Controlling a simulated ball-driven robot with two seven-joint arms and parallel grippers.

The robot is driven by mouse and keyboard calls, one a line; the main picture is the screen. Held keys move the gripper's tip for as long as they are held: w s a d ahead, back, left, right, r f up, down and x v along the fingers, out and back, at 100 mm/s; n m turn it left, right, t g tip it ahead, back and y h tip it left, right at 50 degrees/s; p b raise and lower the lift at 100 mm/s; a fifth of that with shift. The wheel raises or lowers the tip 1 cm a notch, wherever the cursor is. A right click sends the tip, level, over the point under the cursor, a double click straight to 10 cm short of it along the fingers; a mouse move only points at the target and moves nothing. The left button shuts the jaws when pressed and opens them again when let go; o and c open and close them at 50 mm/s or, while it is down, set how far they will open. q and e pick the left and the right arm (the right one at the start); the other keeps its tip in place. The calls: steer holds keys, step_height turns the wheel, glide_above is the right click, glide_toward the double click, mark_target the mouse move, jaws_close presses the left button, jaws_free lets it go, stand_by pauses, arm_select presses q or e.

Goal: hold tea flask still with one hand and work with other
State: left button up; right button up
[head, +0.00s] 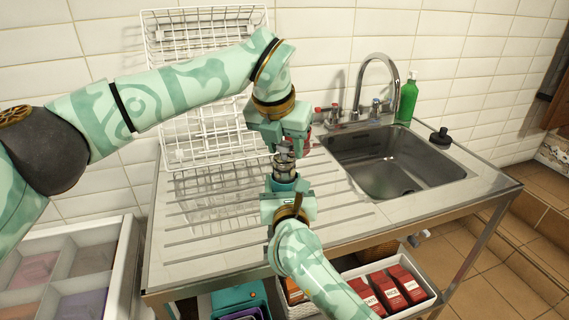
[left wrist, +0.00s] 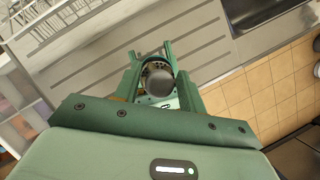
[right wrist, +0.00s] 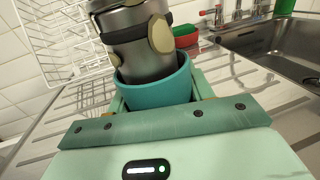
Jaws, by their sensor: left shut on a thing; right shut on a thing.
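The tea flask (head: 285,168) is a steel cylinder with a dark band, upright or nearly so over the ribbed drainboard. Its lower end is a teal cup or sleeve, clear in the right wrist view (right wrist: 155,85). My right gripper (head: 287,195) is shut on this teal lower part from the front. My left gripper (head: 284,145) comes from above and is shut on the flask's top. In the left wrist view a round grey top (left wrist: 159,82) shows between its fingers. The left fingers hide much of the top in the head view.
A white wire dish rack (head: 205,140) stands behind left. A steel sink (head: 395,165) with a tap (head: 378,75), a green bottle (head: 407,100) and a black stopper-like object (head: 441,138) lie right. A red item (right wrist: 186,38) stands behind the flask. Drainboard beside the flask is clear.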

arm_select(q)
step_height(320, 180, up, 6)
steer(key=shift+f, duration=0.2)
arm_select(e)
steer(key=o, duration=1.1)
steer(key=shift+s, duration=0.1)
steer(key=s, duration=0.4)
steer(key=s+d, duration=0.1)
steer(key=s, duration=0.6)
steer(key=shift+s+d, duration=0.15)
steer(key=shift+s, duration=0.2)
steer(key=shift+f, duration=0.1)
